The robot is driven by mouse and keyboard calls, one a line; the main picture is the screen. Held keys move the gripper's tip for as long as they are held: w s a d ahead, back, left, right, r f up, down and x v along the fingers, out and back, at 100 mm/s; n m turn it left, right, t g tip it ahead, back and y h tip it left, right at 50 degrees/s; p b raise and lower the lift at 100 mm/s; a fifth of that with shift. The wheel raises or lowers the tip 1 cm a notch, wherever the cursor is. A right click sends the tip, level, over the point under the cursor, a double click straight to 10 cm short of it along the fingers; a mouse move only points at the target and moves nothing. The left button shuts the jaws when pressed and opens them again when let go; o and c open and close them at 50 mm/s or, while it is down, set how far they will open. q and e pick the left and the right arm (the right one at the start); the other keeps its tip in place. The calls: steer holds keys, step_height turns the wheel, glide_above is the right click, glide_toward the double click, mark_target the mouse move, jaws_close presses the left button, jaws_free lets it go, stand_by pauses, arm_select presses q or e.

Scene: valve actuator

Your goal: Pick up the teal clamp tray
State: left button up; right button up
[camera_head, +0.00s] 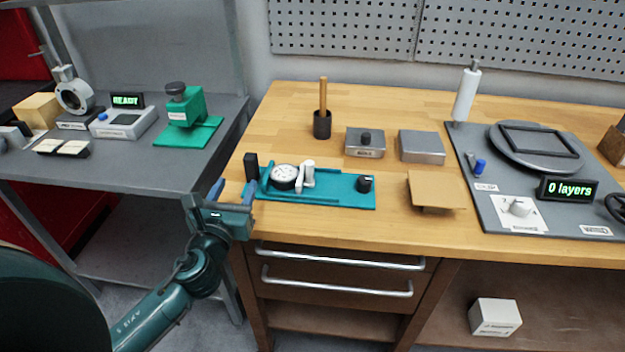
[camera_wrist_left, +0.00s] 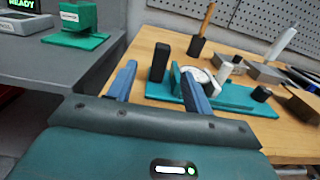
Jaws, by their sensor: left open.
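The teal clamp tray (camera_head: 335,191) lies flat on the wooden bench near its front left corner. It carries a round white dial gauge, a pale lever clamp and a black knob, with a black upright block at its left end. The tray also shows in the left wrist view (camera_wrist_left: 240,100). My left gripper (camera_head: 234,188) is open and empty, just left of the tray's left end at the bench edge. In the left wrist view its blue fingers (camera_wrist_left: 158,80) are spread, the right one overlapping the tray's left end in the picture. Whether they touch cannot be told. My right gripper is not in view.
A grey side table (camera_head: 205,166) with a green device (camera_head: 186,107) stands left, across a gap. On the bench (camera_head: 300,105), a wooden-handled tool (camera_head: 323,110), metal blocks (camera_head: 421,147) and a tan plate (camera_head: 436,189) stand behind and right. Drawer handles (camera_head: 335,286) protrude below.

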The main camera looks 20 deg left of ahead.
mark_target(252, 153)
arm_select(q)
steer(key=x, duration=0.6)
steer(key=shift+w+a+r, duration=0.1)
steer(key=shift+w, duration=0.2)
steer(key=shift+d+r+p+x, duration=0.15)
steer(key=shift+p+x, duration=0.1)
steer(key=shift+x, duration=1.15)
steer(key=shift+d+r+p+x, duration=0.1)
steer(key=shift+p+x, duration=0.15)
steer(key=shift+x, duration=1.1)
steer(key=shift+w, duration=0.1)
jaws_close()
steer(key=shift+r, duration=0.1)
